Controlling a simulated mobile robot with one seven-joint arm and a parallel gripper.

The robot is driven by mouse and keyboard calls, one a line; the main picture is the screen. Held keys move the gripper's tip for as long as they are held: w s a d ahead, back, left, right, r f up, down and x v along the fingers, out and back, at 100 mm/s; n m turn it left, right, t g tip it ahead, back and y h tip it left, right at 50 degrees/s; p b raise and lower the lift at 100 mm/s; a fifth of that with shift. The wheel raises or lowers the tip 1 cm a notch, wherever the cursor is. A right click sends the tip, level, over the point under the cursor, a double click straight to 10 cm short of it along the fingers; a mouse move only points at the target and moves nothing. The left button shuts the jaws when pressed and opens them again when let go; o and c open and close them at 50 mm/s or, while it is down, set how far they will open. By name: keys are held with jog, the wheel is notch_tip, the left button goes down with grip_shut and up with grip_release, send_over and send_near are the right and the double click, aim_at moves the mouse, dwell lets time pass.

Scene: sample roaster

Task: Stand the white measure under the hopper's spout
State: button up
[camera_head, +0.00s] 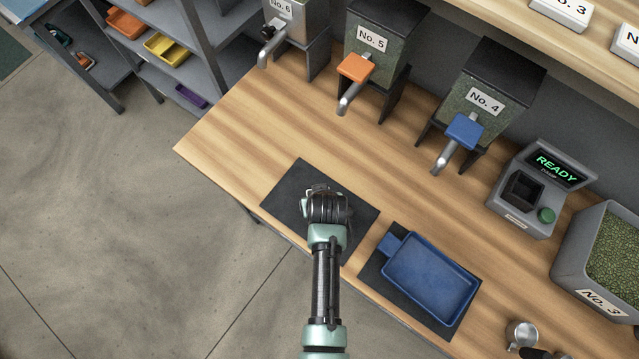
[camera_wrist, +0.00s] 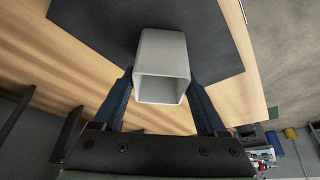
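The white measure (camera_wrist: 162,68), a square open-topped cup, is in the wrist view with its mouth toward the camera. My gripper (camera_wrist: 162,88) has one dark blue finger along each side of it, with no clear gap, so it looks shut on the measure. Dark matting lies behind the measure; whether it touches the mat is unclear. In the head view my gripper (camera_head: 327,195) is over the left black mat (camera_head: 290,190) and hides the measure. Hoppers No. 4 (camera_head: 488,105), No. 5 (camera_head: 385,50) and No. 6 (camera_head: 300,30) stand behind, each with a downward spout.
A blue tray (camera_head: 430,280) lies on the right mat (camera_head: 376,265). A scale (camera_head: 535,190) reading READY and a bin of green beans (camera_head: 605,250) marked No. 3 stand at right. A metal-cupped tool (camera_head: 522,334) is at the front. The counter (camera_head: 250,130) is clear between mats and hoppers.

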jog(key=c, duration=1)
jog(key=shift+m+h, duration=0.3)
jog(key=shift+m, duration=0.5)
jog(key=b+v, duration=0.6)
jog(key=v, duration=0.2)
jog(key=shift+w+b, duration=0.15)
jog(key=shift+b, duration=0.2)
jog(key=shift+c, duration=0.2)
jog(key=shift+s+r, duration=0.1)
jog(key=shift+s, duration=0.1)
